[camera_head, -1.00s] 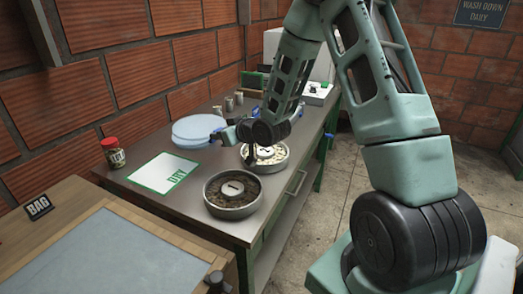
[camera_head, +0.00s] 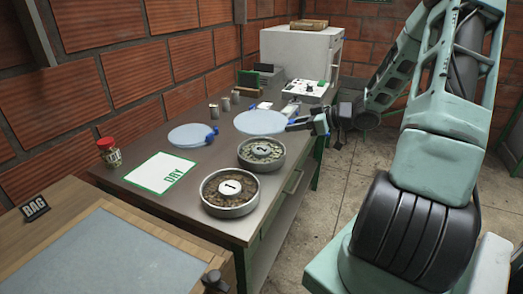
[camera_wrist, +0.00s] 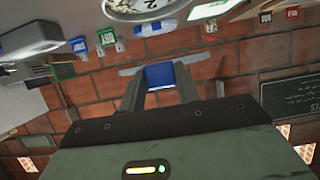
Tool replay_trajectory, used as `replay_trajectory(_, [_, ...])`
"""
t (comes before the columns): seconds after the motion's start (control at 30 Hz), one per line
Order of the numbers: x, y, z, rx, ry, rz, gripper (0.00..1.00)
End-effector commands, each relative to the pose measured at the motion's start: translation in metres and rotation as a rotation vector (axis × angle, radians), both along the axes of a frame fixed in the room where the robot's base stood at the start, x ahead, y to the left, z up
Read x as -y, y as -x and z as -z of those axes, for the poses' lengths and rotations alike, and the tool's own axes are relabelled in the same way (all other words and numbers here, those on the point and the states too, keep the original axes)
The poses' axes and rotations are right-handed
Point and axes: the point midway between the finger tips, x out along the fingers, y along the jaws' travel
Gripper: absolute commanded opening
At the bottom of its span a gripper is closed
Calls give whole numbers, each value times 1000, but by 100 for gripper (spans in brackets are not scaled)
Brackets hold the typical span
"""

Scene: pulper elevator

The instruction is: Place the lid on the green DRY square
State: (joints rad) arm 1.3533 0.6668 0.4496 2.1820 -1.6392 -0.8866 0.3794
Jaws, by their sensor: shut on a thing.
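The green-edged white DRY square (camera_head: 161,172) lies bare on the bench. A pale blue lid (camera_head: 260,122) with a blue grip tab is held at the end of my gripper (camera_head: 302,124), over the bench behind bowl 2. In the wrist view my gripper (camera_wrist: 160,76) is shut on the lid's blue tab, and the lid (camera_wrist: 205,66) shows nearly edge-on beyond the fingers. A second pale blue lid (camera_head: 190,135) with a blue tab sits behind the DRY square.
Bowl 1 (camera_head: 229,205) and bowl 2 (camera_head: 262,164) stand open near the bench's front edge. A red-capped jar (camera_head: 109,153) stands left of the square. A white machine (camera_head: 300,52) is at the back.

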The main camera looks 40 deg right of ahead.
Motion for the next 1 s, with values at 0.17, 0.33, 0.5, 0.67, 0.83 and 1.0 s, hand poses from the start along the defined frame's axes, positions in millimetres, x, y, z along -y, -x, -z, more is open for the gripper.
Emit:
replay_trajectory(0.17, [0,1,0,2,0,-1,3])
replay_trajectory(0.33, [0,0,3,2,-1,-1,3])
replay_trajectory(0.5, [0,0,31,1,-6,-1,3])
replay_trajectory(0.67, [0,0,53,1,-3,0,3])
replay_trajectory(0.83, [0,0,67,1,-3,0,3])
replay_trajectory(1.0, [0,0,86,1,-2,-1,3])
